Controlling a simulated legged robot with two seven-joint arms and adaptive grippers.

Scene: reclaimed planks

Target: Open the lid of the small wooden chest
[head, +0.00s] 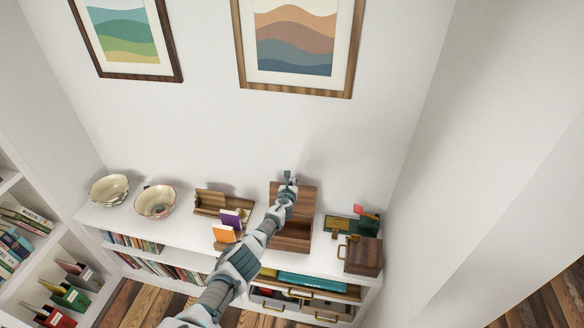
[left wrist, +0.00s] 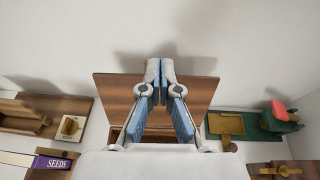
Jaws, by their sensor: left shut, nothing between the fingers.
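The small wooden chest (head: 293,240) stands on the white shelf top near the wall. Its lid (head: 307,203) is raised and tilted back, and the inside of the box shows in front of it. The lid also shows in the left wrist view (left wrist: 112,92), behind my fingers. My left gripper (head: 288,176) reaches over the chest in front of the raised lid, with its fingertips near the lid's top edge. In the left wrist view the fingers (left wrist: 160,68) are closed together with nothing held. I cannot tell whether they touch the lid. My right gripper is not in view.
Two bowls (head: 155,202) stand at the left. A wooden organizer (head: 208,202) with cards lies left of the chest. At the right are a green tray (head: 338,225) and a brown box with a brass handle (head: 364,257). Framed pictures (head: 296,85) hang above.

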